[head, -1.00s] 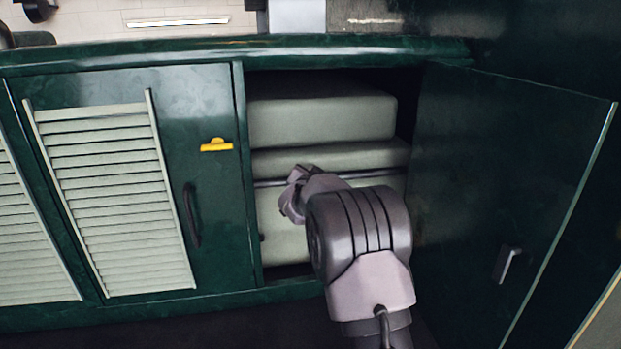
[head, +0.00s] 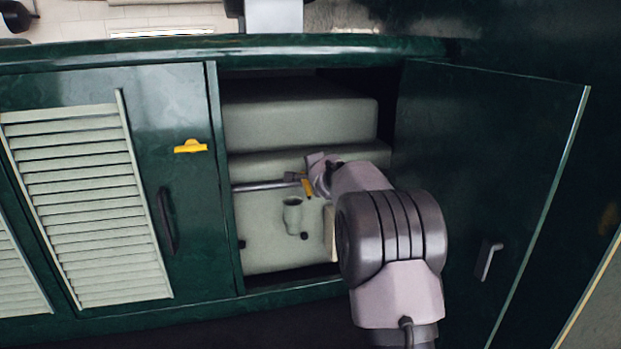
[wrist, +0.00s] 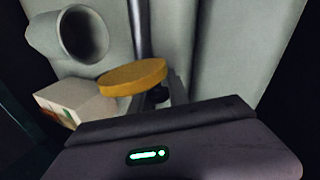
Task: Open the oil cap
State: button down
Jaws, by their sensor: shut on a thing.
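The oil cap is a round yellow disc, seen in the wrist view (wrist: 133,77) and edge-on in the head view (head: 307,188). My gripper (head: 313,176) is shut on the cap; in the wrist view the fingers (wrist: 163,92) are partly hidden behind it. The pale green filler neck (head: 292,214) stands open in the cupboard, with its dark mouth showing in the wrist view (wrist: 84,34). The cap is apart from the neck, up and to its right in the head view.
A pale grey-green tank (head: 270,248) fills the cupboard, with a metal pipe (head: 262,186) across it. A small pale box (wrist: 75,103) is beside the neck. The open green door (head: 490,170) stands at right. A shut louvred door (head: 75,190) with a yellow latch (head: 190,146) is at left.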

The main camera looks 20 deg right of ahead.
jog(key=shift+s+d+f+m+t+y+b, duration=0.15)
jog(key=shift+d+f+m+y+b, duration=0.35)
jog(key=shift+m+b, duration=0.55)
jog(key=shift+s+d+f+m+t+y+b, duration=0.1)
jog(key=shift+d+f+m+t+y+b, duration=0.1)
jog(key=shift+d+m+y+b, duration=0.8)
jog(key=shift+a+n+h, duration=0.25)
jog(key=shift+h, duration=0.05)
jog(key=c, duration=1.3)
grip_release()
jog(key=shift+s, duration=0.1)
jog(key=b+v, duration=0.2)
jog(key=v, duration=1.5)
jog(key=shift+s+r, duration=0.1)
